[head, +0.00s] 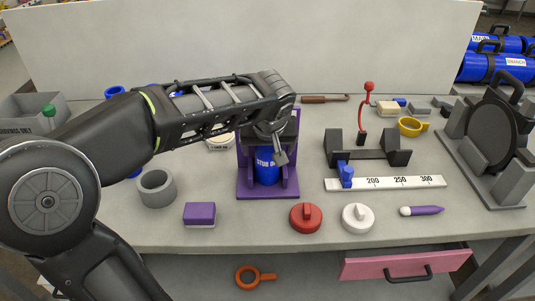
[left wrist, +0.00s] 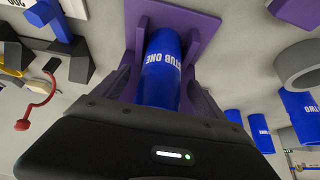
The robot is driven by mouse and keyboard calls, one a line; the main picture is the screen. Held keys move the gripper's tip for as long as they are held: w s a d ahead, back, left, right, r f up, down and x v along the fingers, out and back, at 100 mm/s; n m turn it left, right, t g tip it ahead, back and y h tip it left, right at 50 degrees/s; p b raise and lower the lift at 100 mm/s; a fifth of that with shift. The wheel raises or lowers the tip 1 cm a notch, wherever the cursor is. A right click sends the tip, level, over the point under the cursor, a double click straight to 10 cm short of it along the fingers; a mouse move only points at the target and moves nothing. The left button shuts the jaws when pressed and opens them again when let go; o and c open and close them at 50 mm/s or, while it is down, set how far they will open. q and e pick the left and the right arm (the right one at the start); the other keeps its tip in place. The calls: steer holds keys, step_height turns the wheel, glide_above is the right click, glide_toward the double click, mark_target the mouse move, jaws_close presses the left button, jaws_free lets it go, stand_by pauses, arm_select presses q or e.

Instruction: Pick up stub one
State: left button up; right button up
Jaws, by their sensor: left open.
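Stub one (head: 266,170) is a blue cylinder with white lettering, standing in a purple holder (head: 290,185) on the bench. In the left wrist view stub one (left wrist: 163,75) reads "STUB ONE" and lies between the fingers of my left gripper. My left gripper (head: 275,150) is open and comes down over the holder from above, with a finger on either side of the stub. The arm and hand hide the stub's upper part in the head view. I cannot tell whether the fingers touch it. My right gripper is not in view.
A grey ring (head: 156,190) and a purple block (head: 199,214) stand left of the holder. A red cap (head: 305,218) and a white cap (head: 357,218) lie in front. A grey stand (head: 370,152) is at right.

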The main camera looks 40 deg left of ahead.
arm_select(q)
steer(key=x, duration=0.2)
steer(key=shift+w+a+f, duration=0.1)
steer(key=shift+a+f, duration=0.05)
steer(key=shift+f, duration=0.15)
steer(key=shift+c, duration=0.2)
steer(key=c, duration=1.6)
steer(key=shift+r, duration=0.15)
steer(key=shift+r+p, duration=4)
steer(key=shift+r, duration=9.95)
